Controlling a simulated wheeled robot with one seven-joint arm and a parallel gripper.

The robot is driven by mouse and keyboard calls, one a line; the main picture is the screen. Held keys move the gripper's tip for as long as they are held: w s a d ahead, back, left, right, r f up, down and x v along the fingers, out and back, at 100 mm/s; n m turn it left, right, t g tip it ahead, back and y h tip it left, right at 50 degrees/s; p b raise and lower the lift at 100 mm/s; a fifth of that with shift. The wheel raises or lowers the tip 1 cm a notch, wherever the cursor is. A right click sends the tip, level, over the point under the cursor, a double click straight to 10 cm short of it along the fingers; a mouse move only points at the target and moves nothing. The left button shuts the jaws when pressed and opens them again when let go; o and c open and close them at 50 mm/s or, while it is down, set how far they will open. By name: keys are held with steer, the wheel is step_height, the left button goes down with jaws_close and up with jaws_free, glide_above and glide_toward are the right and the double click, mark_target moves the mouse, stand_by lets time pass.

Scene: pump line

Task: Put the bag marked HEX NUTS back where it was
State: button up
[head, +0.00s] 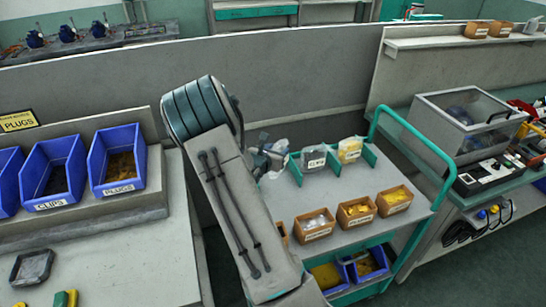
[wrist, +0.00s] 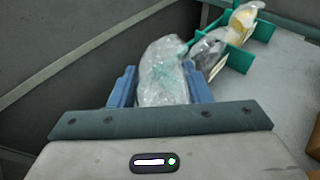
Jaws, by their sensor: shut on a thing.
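My gripper (wrist: 162,88) is shut on a clear plastic bag (wrist: 163,70), which stands up between the two blue fingers. No marking on this bag is readable, so I cannot tell whether it says HEX NUTS. In the head view, my gripper (head: 263,158) and the held bag (head: 279,147) are at the left end of the cart top, partly hidden by my arm. The bag is left of a row of green dividers (head: 296,171). A bag marked CLIPS (head: 314,158) and a bag with yellow contents (head: 350,149) stand between the dividers. I cannot tell whether the held bag touches the cart.
The cart (head: 407,207) has brown boxes (head: 356,213) along its front edge and blue bins (head: 368,265) below. Blue bins marked CLIPS (head: 51,204) and PLUGS (head: 120,187) stand on the left bench. A clear-lidded box (head: 468,117) is at right. The cart top's middle is bare.

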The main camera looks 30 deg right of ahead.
steer(key=w, duration=0.1)
steer(key=w+f, duration=0.1)
steer(key=shift+w+d+f+p, duration=0.25)
steer(key=shift+w+f+p, duration=0.05)
steer(key=shift+w+f, duration=0.1)
step_height(320, 180, down, 3)
steer(key=shift+f+p, duration=0.2)
steer(key=shift+p, duration=0.4)
steer(key=shift+f, duration=0.25)
steer(key=shift+f, duration=0.1)
steer(key=shift+f+b, duration=0.15)
steer(key=shift+b, duration=0.15)
steer(key=o, duration=1)
